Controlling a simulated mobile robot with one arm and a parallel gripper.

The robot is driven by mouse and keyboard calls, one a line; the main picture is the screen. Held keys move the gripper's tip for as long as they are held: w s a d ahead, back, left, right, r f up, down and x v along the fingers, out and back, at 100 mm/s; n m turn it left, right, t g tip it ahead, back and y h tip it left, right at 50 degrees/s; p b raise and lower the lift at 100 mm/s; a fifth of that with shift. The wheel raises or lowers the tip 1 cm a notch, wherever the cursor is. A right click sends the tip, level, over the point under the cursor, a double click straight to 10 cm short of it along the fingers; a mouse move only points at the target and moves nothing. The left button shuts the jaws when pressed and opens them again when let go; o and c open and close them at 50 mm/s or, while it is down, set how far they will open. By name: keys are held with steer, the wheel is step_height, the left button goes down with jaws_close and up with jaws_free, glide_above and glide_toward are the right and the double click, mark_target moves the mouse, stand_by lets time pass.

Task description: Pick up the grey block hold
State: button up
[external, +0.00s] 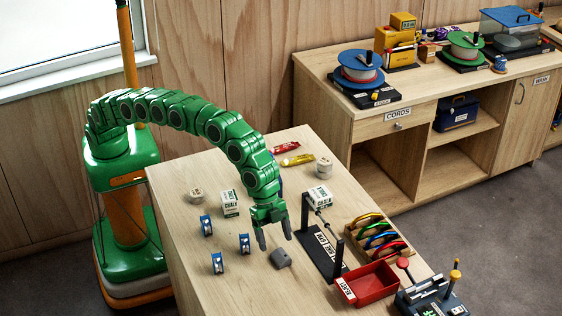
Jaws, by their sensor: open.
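The grey block hold (280,258) lies on the light wooden table, left of a black stand with a bar. It is small and dark grey, and sits slightly turned. My gripper (275,241) points down from the end of my green arm, with its two grey fingers spread and nothing between them. In the picture the fingertips are just above the grey block hold. How high they are over it is hard to tell from this one view.
The black stand (322,252) rises close right of the hold. Several blue pulleys (217,263) stand to the left. A red tray (374,284), carabiner rack (379,237) and chalk boxes (230,203) are also on the table. The front left tabletop is clear.

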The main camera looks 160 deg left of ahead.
mark_target(279, 253)
steer(key=shift+w+x, duration=0.2)
steer(key=shift+x, duration=2.25)
steer(key=shift+c, duration=0.3)
steer(key=c, duration=1.1)
steer(key=shift+r, duration=0.15)
